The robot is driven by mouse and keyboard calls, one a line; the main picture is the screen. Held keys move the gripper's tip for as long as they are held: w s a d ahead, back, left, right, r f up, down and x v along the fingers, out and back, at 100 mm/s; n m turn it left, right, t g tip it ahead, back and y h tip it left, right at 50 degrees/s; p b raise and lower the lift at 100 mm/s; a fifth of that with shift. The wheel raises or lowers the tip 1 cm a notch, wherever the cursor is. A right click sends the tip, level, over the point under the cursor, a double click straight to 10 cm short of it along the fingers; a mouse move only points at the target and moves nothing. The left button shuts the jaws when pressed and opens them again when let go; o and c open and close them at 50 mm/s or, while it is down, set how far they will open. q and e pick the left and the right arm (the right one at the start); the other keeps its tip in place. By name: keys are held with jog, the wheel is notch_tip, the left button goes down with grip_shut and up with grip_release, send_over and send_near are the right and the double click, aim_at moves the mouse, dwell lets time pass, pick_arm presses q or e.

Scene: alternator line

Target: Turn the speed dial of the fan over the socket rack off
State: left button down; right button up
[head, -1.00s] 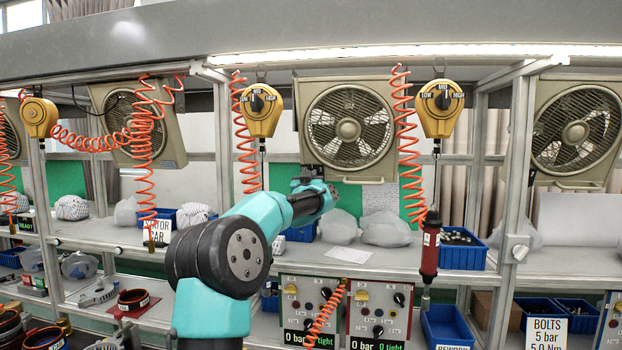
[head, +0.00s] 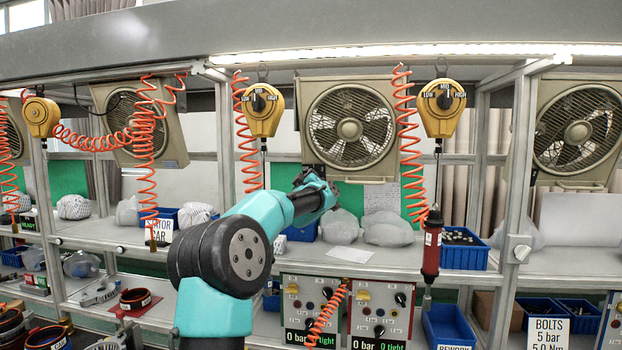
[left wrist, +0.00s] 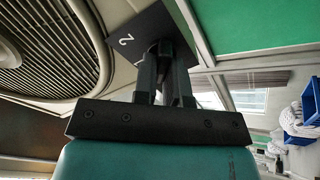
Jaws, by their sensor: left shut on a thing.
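The beige fan (head: 350,128) hangs in the middle of the head view, and its round grille (left wrist: 48,50) fills the upper left of the left wrist view. At the fan's lower left corner is a dark dial plate (left wrist: 128,45) with a white "2" on it. My left gripper (head: 308,174) reaches up to this corner. In the left wrist view its fingers (left wrist: 165,52) are shut on the speed dial in front of the plate. The fingers mostly hide the dial, so I cannot read its setting. My right gripper is not in view.
Yellow balancers (head: 262,110) and (head: 442,108) hang either side of the fan, with orange coiled hoses. A red tool (head: 431,250) hangs at right. Below are a shelf with bagged parts (head: 386,229), a blue bin (head: 462,250) and control panels (head: 381,312). Another fan (head: 574,130) hangs further right.

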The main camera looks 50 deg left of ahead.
pick_arm(q)
jog(key=shift+n, duration=0.5)
jog(key=c, duration=1.2)
grip_release()
jog(key=v, duration=1.7)
jog(key=shift+s+d+f, duration=0.1)
jog(key=shift+f, duration=0.05)
